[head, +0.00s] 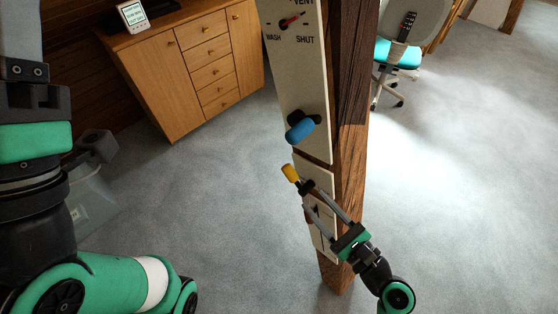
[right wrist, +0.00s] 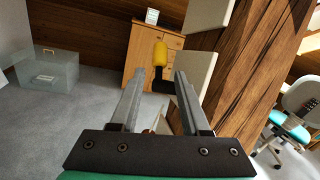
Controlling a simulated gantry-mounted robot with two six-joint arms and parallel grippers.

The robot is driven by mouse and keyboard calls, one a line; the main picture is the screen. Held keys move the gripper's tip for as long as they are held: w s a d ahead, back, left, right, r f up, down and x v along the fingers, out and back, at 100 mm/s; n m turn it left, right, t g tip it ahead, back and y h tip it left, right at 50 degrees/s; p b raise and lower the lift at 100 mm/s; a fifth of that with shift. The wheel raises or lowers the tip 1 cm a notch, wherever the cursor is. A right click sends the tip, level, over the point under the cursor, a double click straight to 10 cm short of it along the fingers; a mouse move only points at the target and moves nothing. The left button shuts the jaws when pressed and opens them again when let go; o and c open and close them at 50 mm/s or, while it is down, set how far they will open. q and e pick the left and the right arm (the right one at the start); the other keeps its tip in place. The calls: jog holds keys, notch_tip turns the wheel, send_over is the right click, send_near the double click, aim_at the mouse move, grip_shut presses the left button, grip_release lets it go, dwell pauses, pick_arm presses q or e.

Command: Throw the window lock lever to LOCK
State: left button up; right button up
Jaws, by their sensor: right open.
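A lever with a yellow grip (head: 290,172) shows at the lower part of a pale panel on the timber post. Its yellow grip also shows in the right wrist view (right wrist: 161,52), upright above a dark base. My right gripper (head: 307,196) is open just below the yellow grip. In the right wrist view the open fingers (right wrist: 161,76) point towards the lever, whose dark lower part shows between the fingertips. Contact cannot be told. No LOCK marking is readable. Part of my left arm is at the left; its gripper is not in view.
Above on the upper panel (head: 292,75) are a blue handle (head: 300,131) and a red pointer (head: 289,21) near VENT, WASH and SHUT markings. The timber post (head: 352,100) stands right behind. A wooden cabinet (head: 200,65), an office chair (head: 398,55) and open carpet surround it.

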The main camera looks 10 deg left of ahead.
aim_at(295, 179)
jog(key=b+x, duration=0.3)
jog(key=x, duration=0.8)
jog(key=shift+a, duration=0.15)
jog(key=shift+c, duration=0.3)
grip_shut()
dwell(0.8)
